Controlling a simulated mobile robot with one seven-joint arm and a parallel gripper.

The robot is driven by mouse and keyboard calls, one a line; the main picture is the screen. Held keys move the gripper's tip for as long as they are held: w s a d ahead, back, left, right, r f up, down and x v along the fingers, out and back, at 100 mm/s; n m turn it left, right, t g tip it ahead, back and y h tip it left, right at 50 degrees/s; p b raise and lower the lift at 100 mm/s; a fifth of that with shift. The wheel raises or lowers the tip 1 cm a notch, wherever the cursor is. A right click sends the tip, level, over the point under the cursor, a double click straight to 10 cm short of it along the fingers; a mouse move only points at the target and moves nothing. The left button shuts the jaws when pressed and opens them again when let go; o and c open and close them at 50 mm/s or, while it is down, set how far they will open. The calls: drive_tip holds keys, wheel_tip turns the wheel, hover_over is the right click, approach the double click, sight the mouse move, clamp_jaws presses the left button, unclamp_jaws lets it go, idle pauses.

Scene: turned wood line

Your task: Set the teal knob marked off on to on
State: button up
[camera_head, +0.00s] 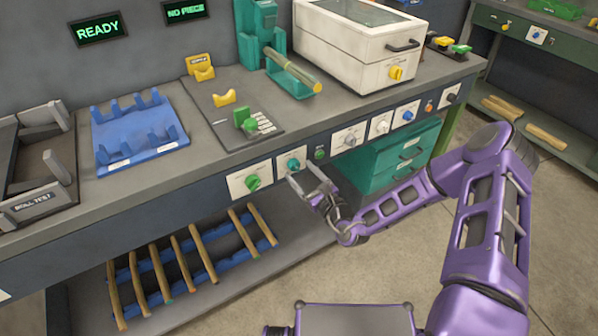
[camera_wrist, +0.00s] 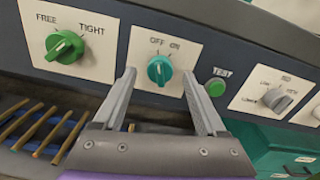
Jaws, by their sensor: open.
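The teal knob (camera_wrist: 160,69) sits on a white plate marked OFF and ON in the wrist view. Its light pointer mark looks turned up towards OFF. In the head view the teal knob (camera_head: 293,163) is on the front panel of the bench. My gripper (camera_head: 304,173) is open and empty just in front of and below that plate. In the wrist view the two fingers of my gripper (camera_wrist: 159,76) stand apart, one on each side of the knob. I see no contact with the knob.
A green knob (camera_wrist: 65,46) marked FREE and TIGHT is to the left. A green TEST button (camera_wrist: 215,87) is close to the right finger, with a grey knob (camera_wrist: 278,98) beyond. Teal drawers (camera_head: 391,158) stand under the bench; wooden rods (camera_head: 175,252) lie on the lower shelf.

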drive_tip(key=shift+x, duration=0.8)
clamp_jaws()
